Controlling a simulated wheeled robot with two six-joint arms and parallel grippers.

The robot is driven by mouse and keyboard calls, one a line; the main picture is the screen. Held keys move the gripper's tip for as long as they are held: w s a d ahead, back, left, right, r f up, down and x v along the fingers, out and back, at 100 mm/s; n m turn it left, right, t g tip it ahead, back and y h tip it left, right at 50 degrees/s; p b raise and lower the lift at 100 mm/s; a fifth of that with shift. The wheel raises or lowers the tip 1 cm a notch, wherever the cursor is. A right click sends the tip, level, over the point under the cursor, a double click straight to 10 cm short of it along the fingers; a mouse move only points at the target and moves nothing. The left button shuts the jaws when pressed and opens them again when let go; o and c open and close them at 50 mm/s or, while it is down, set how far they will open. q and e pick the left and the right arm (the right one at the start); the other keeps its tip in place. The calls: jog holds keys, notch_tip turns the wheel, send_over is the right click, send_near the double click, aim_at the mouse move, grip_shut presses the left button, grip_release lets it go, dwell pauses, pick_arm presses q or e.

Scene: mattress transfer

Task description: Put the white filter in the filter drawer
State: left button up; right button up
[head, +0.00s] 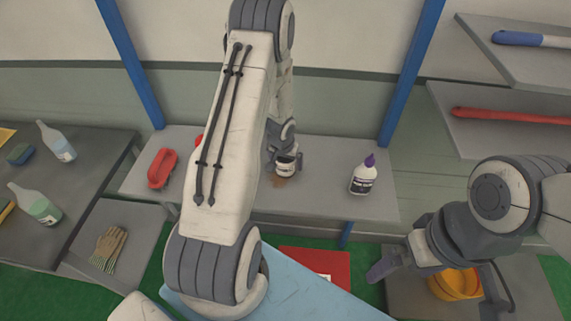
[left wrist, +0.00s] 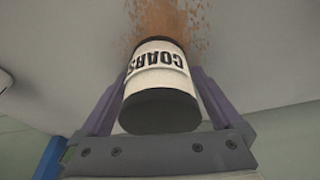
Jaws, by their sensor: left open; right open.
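A white cylinder with black ends (head: 285,170) and dark lettering that reads upside down as "COARS" lies at the back of the grey table. It may be the white filter; I cannot be sure. In the left wrist view this cylinder (left wrist: 158,68) sits between the fingers of my left gripper (left wrist: 160,84), which is open around it. My left gripper (head: 286,158) is partly hidden behind its arm in the head view. My right gripper (head: 392,264) is open and empty at the lower right, near an orange container (head: 454,284). I cannot make out a filter drawer.
Brown grains (left wrist: 163,20) are spilled beside the cylinder. A purple-capped white bottle (head: 363,178) stands to its right and a red object (head: 162,168) to its left. Shelves (head: 515,125) jut out at the right. A blue panel (head: 310,295) lies in front.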

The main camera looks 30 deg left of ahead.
pick_arm(q)
jog(key=c, duration=1.3)
jog(key=shift+r, duration=0.1)
jog(key=shift+r, duration=0.1)
jog(key=shift+r+p, duration=0.25)
jog(key=shift+p, duration=0.1)
notch_tip(320, 180, up, 4)
jog(key=p, duration=0.3)
jog(key=shift+s+d+b, duration=0.2)
jog(key=shift+d+b, duration=0.3)
jog(key=shift+b, duration=0.05)
jog(key=shift+s+d+b, duration=0.2)
jog(key=shift+d+b, duration=0.25)
jog(key=shift+b, duration=0.1)
jog(key=shift+s+d+r+b, duration=0.7)
jog(key=shift+d+r, duration=0.35)
jog(key=shift+d, duration=0.4)
jog(key=shift+s+d+r+b, duration=0.75)
jog(key=shift+d+r, duration=0.25)
jog(key=shift+d, duration=0.45)
jog(key=shift+s+d+r+b, duration=0.7)
jog(key=shift+d+r, duration=0.35)
jog(key=shift+d, duration=0.4)
